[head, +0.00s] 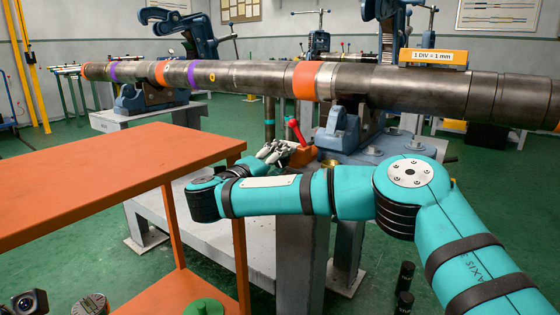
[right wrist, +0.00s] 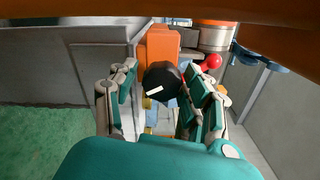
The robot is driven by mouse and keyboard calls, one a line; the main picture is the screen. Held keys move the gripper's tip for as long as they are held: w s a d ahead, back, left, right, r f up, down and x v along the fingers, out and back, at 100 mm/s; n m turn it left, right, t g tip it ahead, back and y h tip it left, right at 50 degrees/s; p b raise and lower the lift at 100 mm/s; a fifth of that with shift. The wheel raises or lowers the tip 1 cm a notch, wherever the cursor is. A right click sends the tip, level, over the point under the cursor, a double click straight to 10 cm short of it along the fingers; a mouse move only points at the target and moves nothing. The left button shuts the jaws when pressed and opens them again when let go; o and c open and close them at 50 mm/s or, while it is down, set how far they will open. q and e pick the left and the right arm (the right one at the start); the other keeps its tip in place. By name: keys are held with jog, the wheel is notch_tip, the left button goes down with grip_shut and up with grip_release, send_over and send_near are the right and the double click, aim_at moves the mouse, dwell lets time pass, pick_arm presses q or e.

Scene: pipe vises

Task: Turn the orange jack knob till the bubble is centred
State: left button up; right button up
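The orange jack (head: 302,156) stands under the long steel pipe (head: 250,77) and has a red-handled lever (head: 295,131). In the right wrist view its orange body (right wrist: 158,42) carries a black knob (right wrist: 163,82) with a white mark. My right gripper (head: 270,151) is beside the jack in the head view. In the right wrist view its fingers (right wrist: 160,75) are apart, one on each side of the knob; contact is not clear. An orange level labelled "1 DIV = 1 mm" (head: 433,57) sits on the pipe; its bubble is not visible. My left gripper is out of view.
The pipe rests on blue vise supports (head: 340,131) on a grey stand. An orange table (head: 100,170) fills the left foreground, close to my right gripper. Black cylinders (head: 406,275) stand at the lower right.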

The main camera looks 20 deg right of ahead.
jog(key=shift+o, duration=0.6)
jog(key=v, duration=1.2)
